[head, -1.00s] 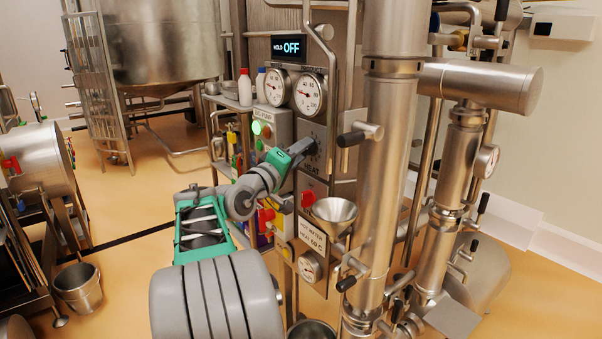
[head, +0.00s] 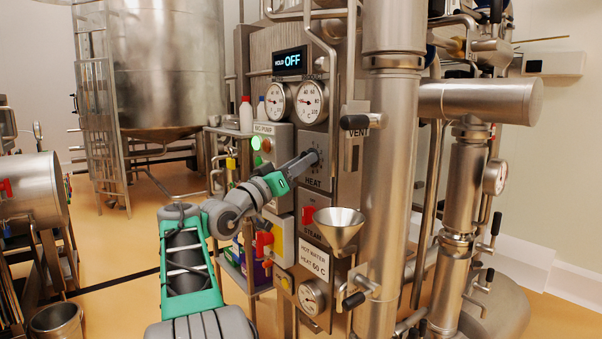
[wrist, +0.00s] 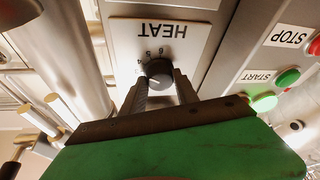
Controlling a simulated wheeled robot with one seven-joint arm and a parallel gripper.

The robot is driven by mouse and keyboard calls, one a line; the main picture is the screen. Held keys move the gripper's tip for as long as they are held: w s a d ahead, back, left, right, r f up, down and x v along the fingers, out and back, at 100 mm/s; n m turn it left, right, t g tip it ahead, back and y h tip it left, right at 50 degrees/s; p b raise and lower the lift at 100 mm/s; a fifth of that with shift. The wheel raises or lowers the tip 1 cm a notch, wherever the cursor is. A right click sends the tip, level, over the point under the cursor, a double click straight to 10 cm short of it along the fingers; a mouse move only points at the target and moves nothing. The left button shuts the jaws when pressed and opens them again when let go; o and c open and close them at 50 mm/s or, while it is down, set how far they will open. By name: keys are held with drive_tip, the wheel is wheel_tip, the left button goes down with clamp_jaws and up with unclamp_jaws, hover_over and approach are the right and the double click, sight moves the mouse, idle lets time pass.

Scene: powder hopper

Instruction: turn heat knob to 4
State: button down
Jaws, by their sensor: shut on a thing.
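The heat knob (wrist: 159,73) is a dark round knob on a pale plate lettered HEAT, which appears upside down in the wrist view. Numbers including 4, 5 and 6 show beside it; which one it points to is too small to tell. My gripper (wrist: 161,88) has its two fingers on either side of the knob, shut on it. In the head view my gripper (head: 308,160) reaches the HEAT plate (head: 314,183) from the left, and the fingers largely hide the knob.
Two dials (head: 296,102) and a display reading HOLD OFF (head: 289,61) are above. A red steam switch (head: 308,216) and a steel funnel (head: 339,226) are below. A thick steel pipe (head: 388,190) stands to the right. Green and red pump buttons (wrist: 288,77) are beside the plate.

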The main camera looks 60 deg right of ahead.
drive_tip(key=shift+m, duration=0.3)
drive_tip(key=c, duration=0.9)
unclamp_jaws()
drive_tip(key=v, duration=0.7)
drive_tip(key=shift+w+a+f, duration=0.15)
drive_tip(key=shift+w+a, duration=0.1)
drive_tip(key=shift+a, duration=0.1)
